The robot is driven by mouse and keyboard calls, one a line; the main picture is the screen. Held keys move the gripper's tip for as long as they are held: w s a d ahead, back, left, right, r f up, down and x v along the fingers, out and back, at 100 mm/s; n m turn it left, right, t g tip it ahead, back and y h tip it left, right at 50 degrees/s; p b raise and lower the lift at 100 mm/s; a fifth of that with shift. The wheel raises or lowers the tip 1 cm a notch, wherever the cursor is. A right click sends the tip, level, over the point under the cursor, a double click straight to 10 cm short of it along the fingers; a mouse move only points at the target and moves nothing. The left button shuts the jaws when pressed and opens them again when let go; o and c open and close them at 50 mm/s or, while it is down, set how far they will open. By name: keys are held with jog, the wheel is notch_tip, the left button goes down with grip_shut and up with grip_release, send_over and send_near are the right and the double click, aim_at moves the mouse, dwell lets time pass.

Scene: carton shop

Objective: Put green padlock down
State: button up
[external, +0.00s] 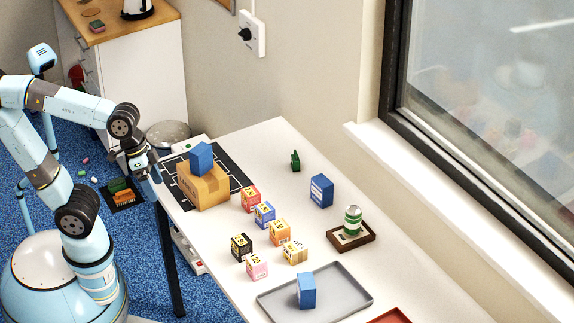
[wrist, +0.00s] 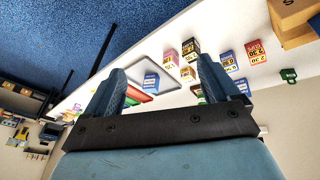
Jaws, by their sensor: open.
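The green padlock (external: 295,161) stands on the white table near its far edge, towards the wall, with nothing touching it. It also shows at the right of the wrist view (wrist: 289,75). My gripper (external: 152,172) is at the table's left edge, left of the cardboard box and well apart from the padlock. In the wrist view its two fingers (wrist: 162,80) are spread wide with nothing between them. The gripper is open and empty.
A cardboard box (external: 204,190) with a blue box (external: 201,158) on top stands nearest my gripper. Clear table surrounds the padlock.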

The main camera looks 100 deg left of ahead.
jog(key=s+m+t, duration=0.1)
jog(key=s+m, duration=0.2)
jog(key=s, duration=0.3)
jog(key=shift+s+d+r+y, duration=0.2)
jog(key=shift+d+r+y, duration=0.05)
jog(key=shift+y, duration=0.15)
dwell(0.8)
